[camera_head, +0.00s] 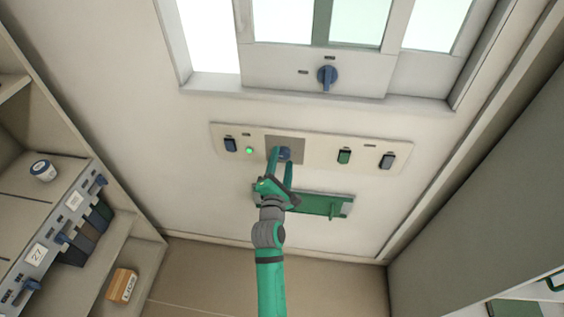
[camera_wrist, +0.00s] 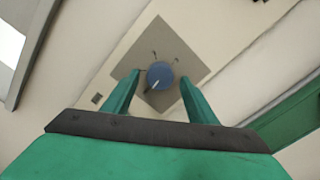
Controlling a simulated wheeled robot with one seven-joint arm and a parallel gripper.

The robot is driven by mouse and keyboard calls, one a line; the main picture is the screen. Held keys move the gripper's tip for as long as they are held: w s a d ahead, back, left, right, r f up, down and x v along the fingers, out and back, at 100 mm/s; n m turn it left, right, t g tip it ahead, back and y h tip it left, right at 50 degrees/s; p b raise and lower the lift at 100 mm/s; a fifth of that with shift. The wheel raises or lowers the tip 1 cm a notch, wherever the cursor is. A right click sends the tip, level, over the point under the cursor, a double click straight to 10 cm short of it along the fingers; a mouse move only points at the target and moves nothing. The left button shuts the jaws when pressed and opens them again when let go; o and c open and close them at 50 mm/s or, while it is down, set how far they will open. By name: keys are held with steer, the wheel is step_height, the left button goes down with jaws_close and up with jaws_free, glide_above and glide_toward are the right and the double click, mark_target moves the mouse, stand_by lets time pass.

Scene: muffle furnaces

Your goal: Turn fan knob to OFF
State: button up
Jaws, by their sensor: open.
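A round blue knob (camera_wrist: 160,76) with a pale pointer line sits on a square grey plate (camera_wrist: 183,44) in the wrist view. The line points to the lower left in that view. In the head view the blue knob (camera_head: 284,153) is on the grey plate of the wall panel, partly hidden by my gripper. My gripper (camera_head: 281,160) is open, with one green finger on each side of the knob. The fingers (camera_wrist: 157,92) also flank the knob in the wrist view, with gaps visible between each finger and the knob. I cannot tell how deep the fingertips reach.
The wall panel (camera_head: 314,140) also bears dark switches, a green switch (camera_head: 344,157) and a lit green lamp (camera_head: 249,150). Another blue knob (camera_head: 327,76) is below the window. A green rail (camera_head: 325,205) lies under the panel. A shelf unit (camera_head: 60,195) stands at left.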

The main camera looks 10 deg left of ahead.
steer(key=s, duration=1)
steer(key=shift+s, duration=0.4)
steer(key=s+d+f+m+g, duration=0.1)
steer(key=s+f+m, duration=0.2)
steer(key=s, duration=0.3)
steer(key=s+d+f+m+y, duration=0.1)
steer(key=s+d+f+m, duration=0.15)
steer(key=s+m, duration=0.2)
steer(key=s+f+m+g, duration=0.1)
steer(key=s+f+m, duration=0.15)
steer(key=s, duration=0.45)
steer(key=s+d+r+m, duration=0.1)
steer(key=s+d+m, duration=0.1)
steer(key=s+m, duration=0.5)
steer(key=s+d+r+m+h, duration=0.1)
steer(key=s+d+m, duration=0.2)
steer(key=s+m, duration=0.5)
steer(key=s, duration=0.5)
steer(key=shift+r+g, duration=0.25)
steer(key=shift+g, duration=0.05)
steer(key=shift+d, duration=0.1)
